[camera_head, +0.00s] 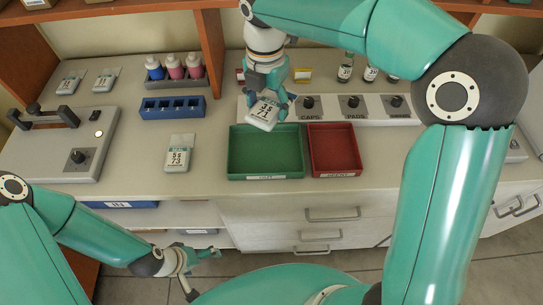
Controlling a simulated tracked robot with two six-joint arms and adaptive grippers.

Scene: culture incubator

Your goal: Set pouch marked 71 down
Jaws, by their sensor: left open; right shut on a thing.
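A white pouch marked 71 (264,115) hangs tilted in my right gripper (270,100), which is shut on it. It is above the back of the green tray (265,177) and in front of the panel with knobs. The green tray is empty. My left gripper (203,272) is open and empty, low in front of the counter.
A red tray (334,150) stands right of the green tray. Another pouch (179,155) lies on the counter to the left. A blue rack (172,107), a bottle holder (178,78) and a grey device (62,145) occupy the left side. Vials (345,70) stand behind the panel.

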